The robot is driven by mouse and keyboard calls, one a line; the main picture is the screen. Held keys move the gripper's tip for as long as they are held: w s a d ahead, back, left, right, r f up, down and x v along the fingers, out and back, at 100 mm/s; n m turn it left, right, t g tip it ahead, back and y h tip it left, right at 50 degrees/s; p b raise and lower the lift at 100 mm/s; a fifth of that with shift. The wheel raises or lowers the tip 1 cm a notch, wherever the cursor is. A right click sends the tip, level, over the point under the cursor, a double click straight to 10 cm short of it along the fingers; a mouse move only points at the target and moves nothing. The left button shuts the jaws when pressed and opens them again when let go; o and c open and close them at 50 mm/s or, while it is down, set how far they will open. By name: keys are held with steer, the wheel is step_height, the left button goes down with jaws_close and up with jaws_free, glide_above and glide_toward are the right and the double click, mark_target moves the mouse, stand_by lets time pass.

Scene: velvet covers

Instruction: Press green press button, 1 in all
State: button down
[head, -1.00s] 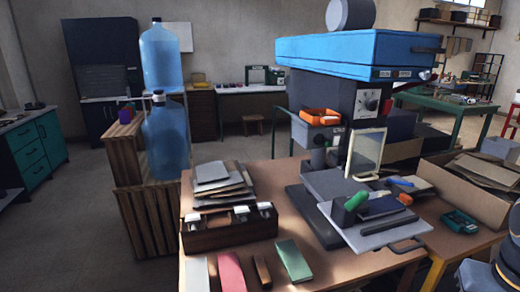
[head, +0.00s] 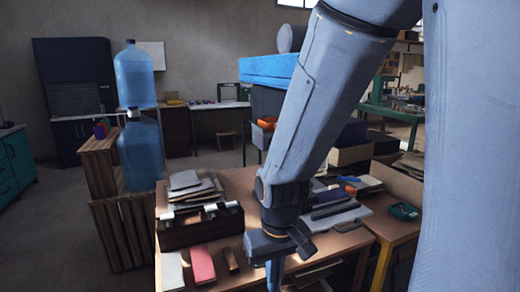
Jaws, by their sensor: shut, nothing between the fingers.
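In the head view, the blue-topped press (head: 266,70) stands at the back of the wooden table. My arm crosses in front of it and hides most of its front. I cannot make out a green press button; that part of the press and the table is behind my arm. My gripper (head: 274,278) is low in the middle of the view, in front of the table, pointing down. It is shut and empty, with its tips at the lower picture edge.
A wooden box (head: 200,228) with grey sheets stands on the table's left side. A red block (head: 203,264) lies in front of it. A green-cased device (head: 404,211) lies at the right. Water bottles (head: 140,155) stand on crates at the left.

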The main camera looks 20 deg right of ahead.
steer(key=shift+w, duration=0.1)
steer(key=w+d+r+m+t+h, duration=0.1)
steer(key=w+d+r+m+t, duration=0.2)
steer(key=w, duration=0.8)
steer(key=w+d+m+t+h, duration=0.15)
steer(key=w+m+t, duration=0.35)
steer(key=w, duration=0.6)
steer(key=w+d+r+m+t+h, duration=0.2)
steer(key=d+r+m+h, duration=0.2)
steer(key=d+r+h, duration=0.1)
steer(key=w+d+r+m+t+h, duration=0.2)
steer(key=d+r+h, duration=0.4)
steer(key=d, duration=0.4)
steer(key=shift+w+r+m+t, duration=0.45)
steer(key=shift+r+m, duration=0.4)
steer(key=shift+m, duration=0.25)
steer(key=shift+t, duration=0.25)
steer(key=w+b, duration=0.1)
steer(key=w, duration=0.7)
steer(key=shift+w+a+b, duration=0.2)
steer(key=shift+w+b, duration=0.1)
steer(key=shift+w, duration=0.1)
